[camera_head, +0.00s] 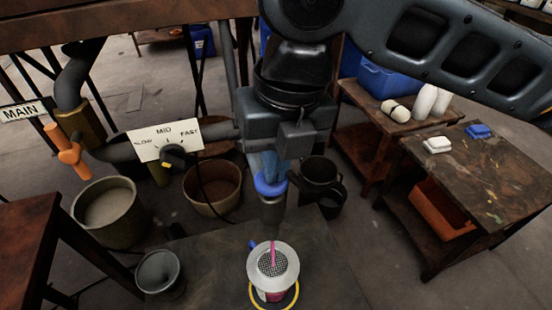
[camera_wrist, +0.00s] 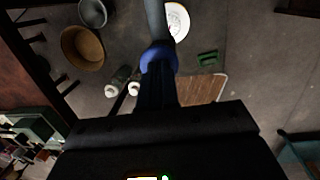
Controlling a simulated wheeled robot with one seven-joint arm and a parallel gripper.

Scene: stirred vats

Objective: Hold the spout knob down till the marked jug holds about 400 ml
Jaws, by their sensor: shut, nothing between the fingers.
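The blue spout knob (camera_head: 271,186) sits on top of the dark spout (camera_head: 272,212) in the head view. It also shows in the wrist view (camera_wrist: 158,58). My gripper (camera_head: 270,175) is shut and empty, its fingertips right at the knob from above and seemingly touching it. Below the spout stands the jug (camera_head: 271,297), topped by a pale, wide-rimmed strainer (camera_head: 288,258). A thin pink stream (camera_head: 272,253) runs down into the strainer. Pink shows in the jug under the rim, but the level and marks are hidden or too small to read.
A SLOW-MID-FAST dial plate (camera_head: 145,150) and an orange MAIN valve handle (camera_head: 65,150) are at left. A grey pail (camera_head: 160,272) stands left of the jug. Tubs stand behind. A side table (camera_head: 480,165) at right holds small items.

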